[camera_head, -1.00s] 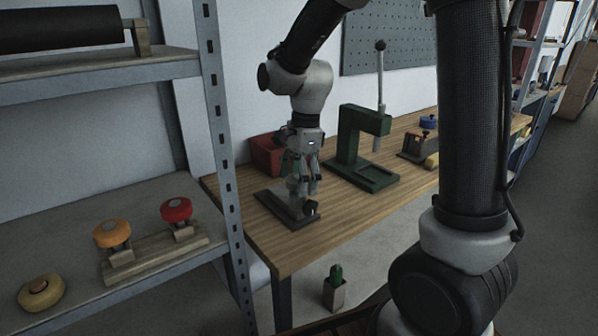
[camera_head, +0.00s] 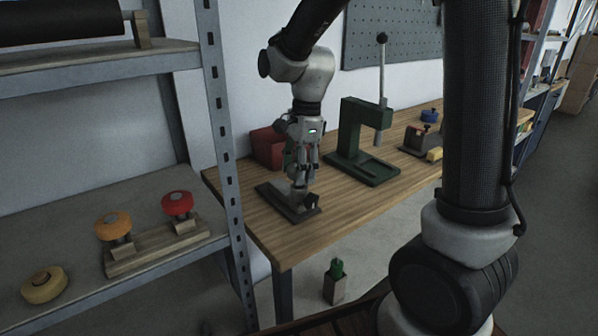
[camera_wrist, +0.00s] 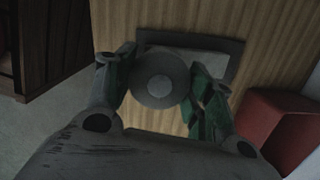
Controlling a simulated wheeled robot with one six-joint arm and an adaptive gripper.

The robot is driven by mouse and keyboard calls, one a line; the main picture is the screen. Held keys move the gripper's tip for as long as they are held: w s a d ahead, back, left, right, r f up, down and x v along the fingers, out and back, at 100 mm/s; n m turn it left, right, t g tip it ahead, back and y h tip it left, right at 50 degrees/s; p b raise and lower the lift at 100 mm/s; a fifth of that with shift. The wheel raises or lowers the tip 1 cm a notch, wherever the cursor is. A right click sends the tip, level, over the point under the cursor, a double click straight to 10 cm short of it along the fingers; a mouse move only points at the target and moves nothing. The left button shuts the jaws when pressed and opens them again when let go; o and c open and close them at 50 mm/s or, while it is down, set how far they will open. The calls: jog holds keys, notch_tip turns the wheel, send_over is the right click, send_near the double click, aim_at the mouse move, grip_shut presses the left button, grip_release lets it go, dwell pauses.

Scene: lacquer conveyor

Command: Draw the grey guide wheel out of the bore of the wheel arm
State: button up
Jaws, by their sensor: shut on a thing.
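The grey guide wheel (camera_wrist: 160,78) is a round disc with a lighter hub, seen face-on in the wrist view. My gripper (camera_wrist: 163,82) is shut on it, with green-padded fingers at both sides. In the head view, my gripper (camera_head: 300,176) points down over the bench, with the grey wheel (camera_head: 298,194) low between its fingers. The dark wheel arm (camera_head: 311,202) is just below and right of the wheel, on a dark base plate (camera_head: 272,196). The bore is hidden, so I cannot tell how far the wheel sits in it.
A red bin (camera_head: 267,148) stands behind the gripper. A green press (camera_head: 352,128) with an upright lever stands to its right. The shelf at left holds an orange wheel (camera_head: 112,224), a red wheel (camera_head: 178,203) and a yellow wheel (camera_head: 43,285). The bench front (camera_head: 290,245) is clear.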

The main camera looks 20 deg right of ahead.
jog(key=shift+r, duration=2.7)
jog(key=shift+r, duration=0.1)
jog(key=shift+r, duration=1.4)
